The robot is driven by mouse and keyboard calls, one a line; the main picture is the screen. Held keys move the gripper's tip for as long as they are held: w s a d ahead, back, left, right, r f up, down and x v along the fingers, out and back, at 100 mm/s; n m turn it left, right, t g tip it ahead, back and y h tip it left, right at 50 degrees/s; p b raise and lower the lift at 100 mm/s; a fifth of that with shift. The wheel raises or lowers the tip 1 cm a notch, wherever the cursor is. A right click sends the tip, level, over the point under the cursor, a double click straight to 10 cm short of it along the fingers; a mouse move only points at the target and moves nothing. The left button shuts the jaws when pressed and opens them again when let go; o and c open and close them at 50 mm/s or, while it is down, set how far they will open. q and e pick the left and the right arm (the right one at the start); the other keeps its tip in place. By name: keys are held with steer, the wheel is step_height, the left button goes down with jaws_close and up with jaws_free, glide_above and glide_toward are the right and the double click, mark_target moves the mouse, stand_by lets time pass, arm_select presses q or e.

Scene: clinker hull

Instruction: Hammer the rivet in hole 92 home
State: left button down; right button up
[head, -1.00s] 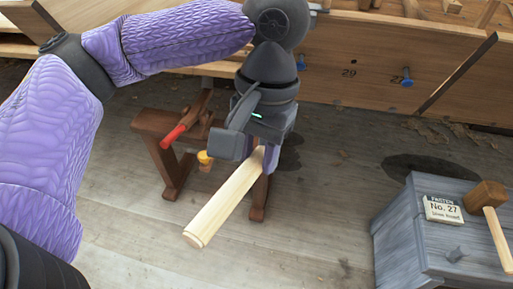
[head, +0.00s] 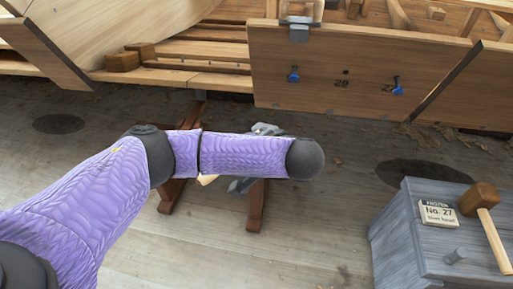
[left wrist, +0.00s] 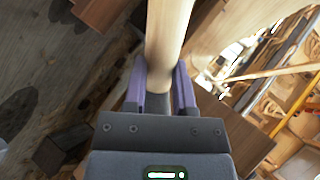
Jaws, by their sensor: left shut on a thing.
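In the left wrist view my left gripper (left wrist: 160,88) is shut on a pale round wooden handle (left wrist: 168,35). In the head view my forearm hides most of that gripper, and only a short end of the handle (head: 207,180) shows. Two blue rivets stick out of the hull plank (head: 320,55): a left rivet (head: 293,75) and a right rivet (head: 397,86). Between them is an empty dark hole (head: 345,72) above the number 29. I cannot read a number 92 anywhere. My right gripper is not in view.
A metal clamp (head: 299,30) grips the plank's top edge. A wooden trestle (head: 257,205) stands behind my arm.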

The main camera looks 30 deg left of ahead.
arm_select(q)
steer(key=t, duration=0.2)
steer(key=m+t, duration=0.1)
steer(key=shift+w+a+f+y, duration=0.15)
steer(key=shift+a+f+y, duration=0.1)
steer(key=shift+y, duration=0.15)
steer(key=m+t, duration=0.1)
steer(key=t, duration=0.2)
steer(key=d+r+m+t+h, duration=0.1)
steer(key=t, duration=0.2)
steer(key=s+d+r+m+t+h, duration=0.1)
steer(key=d+t, duration=0.1)
steer(key=d+r+m+t, duration=0.1)
steer(key=t, duration=0.2)
steer(key=shift+s+d+r+t+h, duration=0.15)
steer(key=shift+t+h, duration=0.15)
steer(key=shift+h, duration=0.1)
